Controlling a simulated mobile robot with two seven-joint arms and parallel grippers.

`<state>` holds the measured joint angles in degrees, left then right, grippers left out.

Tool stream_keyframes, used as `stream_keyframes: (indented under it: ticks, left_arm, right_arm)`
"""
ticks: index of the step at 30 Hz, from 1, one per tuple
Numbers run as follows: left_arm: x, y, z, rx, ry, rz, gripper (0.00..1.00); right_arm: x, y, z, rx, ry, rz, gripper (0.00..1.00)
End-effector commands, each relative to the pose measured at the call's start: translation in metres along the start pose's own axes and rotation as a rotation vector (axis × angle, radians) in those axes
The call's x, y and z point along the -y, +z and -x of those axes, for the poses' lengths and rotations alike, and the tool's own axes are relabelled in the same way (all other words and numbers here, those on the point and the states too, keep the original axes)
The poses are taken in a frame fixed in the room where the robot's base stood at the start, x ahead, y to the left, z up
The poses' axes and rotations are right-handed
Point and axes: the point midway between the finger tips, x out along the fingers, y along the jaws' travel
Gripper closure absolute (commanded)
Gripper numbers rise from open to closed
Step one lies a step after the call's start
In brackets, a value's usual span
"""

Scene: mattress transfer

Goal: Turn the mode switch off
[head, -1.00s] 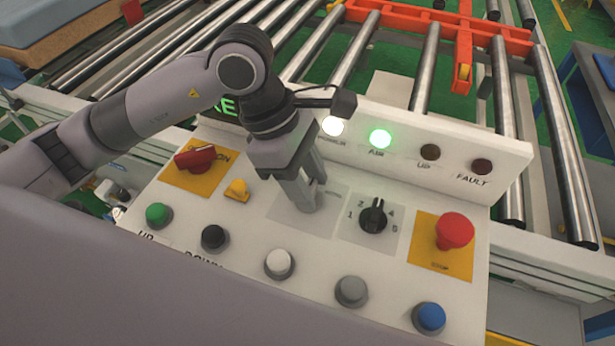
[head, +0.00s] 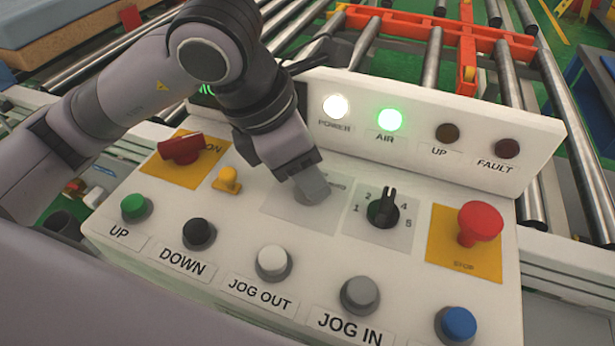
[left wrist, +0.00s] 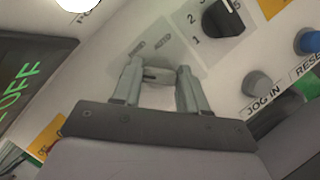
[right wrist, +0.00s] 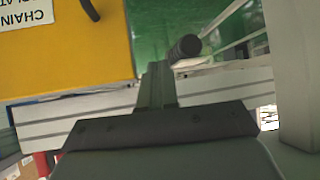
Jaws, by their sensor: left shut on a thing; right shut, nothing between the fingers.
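The mode switch plate (head: 285,212) is a grey square in the middle of the sloped white panel. My left gripper (head: 312,188) is down at this plate and covers most of the switch in the head view. In the left wrist view, the grey mode switch knob (left wrist: 157,75) sits between the two fingertips of the left gripper (left wrist: 159,88), which is shut on it. My right gripper (right wrist: 157,85) is shut and empty, away from the panel.
A black numbered selector (head: 383,210) is right of the plate, then a red stop button (head: 480,222). A red rotary switch (head: 181,149) and yellow knob (head: 228,180) are left. Several push buttons line the front. POWER (head: 336,106) and AIR (head: 389,120) lamps are lit.

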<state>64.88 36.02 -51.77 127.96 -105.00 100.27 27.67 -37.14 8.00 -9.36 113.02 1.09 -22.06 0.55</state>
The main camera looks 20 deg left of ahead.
Motion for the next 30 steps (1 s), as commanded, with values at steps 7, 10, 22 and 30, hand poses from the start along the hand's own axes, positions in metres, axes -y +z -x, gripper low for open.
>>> stream_keyframes:
  ticks: [7,10,22,30]
  left_arm:
    - [0.0001,-0.0004,-0.001,0.0,0.052,0.121,0.88]
    - [0.0,-0.0004,-0.0004,0.0,0.065,0.15,0.88]
    - [0.0002,0.0002,0.0009,-0.001,0.077,0.186,0.88]
    - [0.0001,0.0002,0.0009,-0.001,0.077,0.186,0.35]
  right_arm:
    - [0.0046,0.0037,-0.0076,-0.004,-0.013,-0.004,1.0]
    - [0.0057,0.0041,-0.0082,-0.002,-0.016,-0.003,1.0]
    - [0.0047,0.0038,-0.0092,-0.004,-0.017,-0.001,1.0]
    - [0.0036,0.0036,-0.0093,-0.004,-0.014,-0.001,1.0]
